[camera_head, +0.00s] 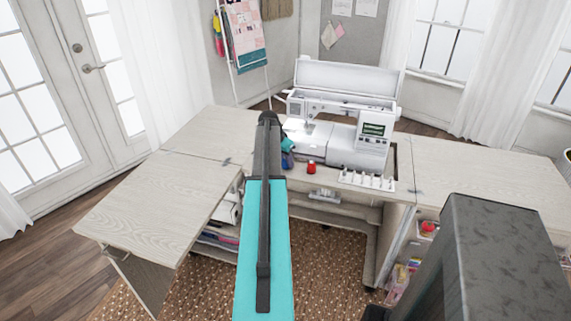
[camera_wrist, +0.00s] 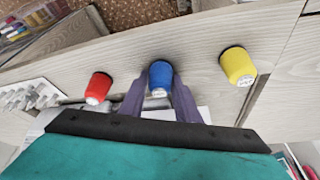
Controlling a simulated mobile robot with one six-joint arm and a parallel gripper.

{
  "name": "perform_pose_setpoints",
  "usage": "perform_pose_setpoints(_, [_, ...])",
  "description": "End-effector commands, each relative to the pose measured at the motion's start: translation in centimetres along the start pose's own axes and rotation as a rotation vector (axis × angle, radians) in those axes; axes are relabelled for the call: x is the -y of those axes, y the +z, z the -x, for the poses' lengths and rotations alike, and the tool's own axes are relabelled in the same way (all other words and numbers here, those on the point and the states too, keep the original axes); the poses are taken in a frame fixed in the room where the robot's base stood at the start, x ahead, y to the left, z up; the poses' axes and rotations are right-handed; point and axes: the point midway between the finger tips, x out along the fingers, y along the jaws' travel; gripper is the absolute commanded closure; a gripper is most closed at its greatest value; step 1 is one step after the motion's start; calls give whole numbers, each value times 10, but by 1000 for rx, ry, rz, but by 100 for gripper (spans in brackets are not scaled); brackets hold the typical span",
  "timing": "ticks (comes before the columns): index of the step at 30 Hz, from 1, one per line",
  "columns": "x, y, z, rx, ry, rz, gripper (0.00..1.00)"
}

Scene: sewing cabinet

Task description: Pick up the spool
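Three spools stand in a row on the cabinet top in the wrist view: a red spool (camera_wrist: 99,87) on the left, a blue spool (camera_wrist: 161,76) in the middle and a yellow spool (camera_wrist: 238,66) on the right. My gripper (camera_wrist: 160,88) has one finger on each side of the blue spool, very close to it. I cannot tell whether the fingers press on it. In the head view the blue spool (camera_head: 287,161) shows beside my arm, and the red spool (camera_head: 311,167) stands to its right. The yellow spool is hidden there.
A white sewing machine (camera_head: 357,138) stands just behind the spools. A white rack with several pegs (camera_head: 367,180) lies right of the red spool. The cabinet's left leaf (camera_head: 150,205) is bare. Open shelves (camera_head: 222,236) are below the top.

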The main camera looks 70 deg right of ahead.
Motion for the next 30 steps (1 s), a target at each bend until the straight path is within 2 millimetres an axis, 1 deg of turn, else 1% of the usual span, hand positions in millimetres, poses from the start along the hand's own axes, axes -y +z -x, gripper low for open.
perform_pose_setpoints(8, [0, 0, 0, 0, 0, 0, 92])
perform_pose_setpoints(14, [0, -2, 5, 0, 0, 0, 92])
perform_pose_setpoints(20, [0, -8, 18, -1, -1, -1, 92])
perform_pose_setpoints(25, [0, -14, 34, -2, -2, -1, 92])
perform_pose_setpoints(30, [-11, 2, 40, 0, 0, -1, 92])
